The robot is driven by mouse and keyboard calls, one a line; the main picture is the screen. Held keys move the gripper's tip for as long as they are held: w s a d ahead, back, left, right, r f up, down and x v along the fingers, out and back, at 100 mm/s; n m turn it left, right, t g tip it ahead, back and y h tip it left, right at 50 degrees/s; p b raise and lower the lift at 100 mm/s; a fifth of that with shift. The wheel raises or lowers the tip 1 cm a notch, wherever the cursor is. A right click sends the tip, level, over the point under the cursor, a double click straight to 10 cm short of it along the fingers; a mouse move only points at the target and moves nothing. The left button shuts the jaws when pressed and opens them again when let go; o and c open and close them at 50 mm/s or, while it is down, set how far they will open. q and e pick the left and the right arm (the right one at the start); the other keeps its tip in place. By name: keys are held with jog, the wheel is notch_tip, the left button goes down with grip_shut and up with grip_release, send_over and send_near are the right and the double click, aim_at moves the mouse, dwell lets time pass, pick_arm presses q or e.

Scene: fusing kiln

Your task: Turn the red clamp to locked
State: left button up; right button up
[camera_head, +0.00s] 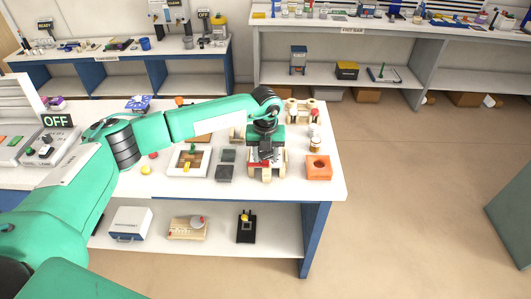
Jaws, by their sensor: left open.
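A small red part (253,165), likely the red clamp, shows on a pale wooden fixture (280,171) near the right end of the white table. My left gripper (264,157) points down directly over this fixture and hides much of it. It is open. I cannot tell whether a finger touches the red part, and the clamp's setting cannot be read at this size. My right gripper is not in view.
An orange block with a hole (318,168) stands right of the fixture. Dark square blocks (226,165) and a white-framed tray (188,161) lie to its left. Behind are a jar (315,144) and another wooden piece with a red top (314,112).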

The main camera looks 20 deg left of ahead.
pick_arm(q)
jog(key=shift+f, duration=0.55)
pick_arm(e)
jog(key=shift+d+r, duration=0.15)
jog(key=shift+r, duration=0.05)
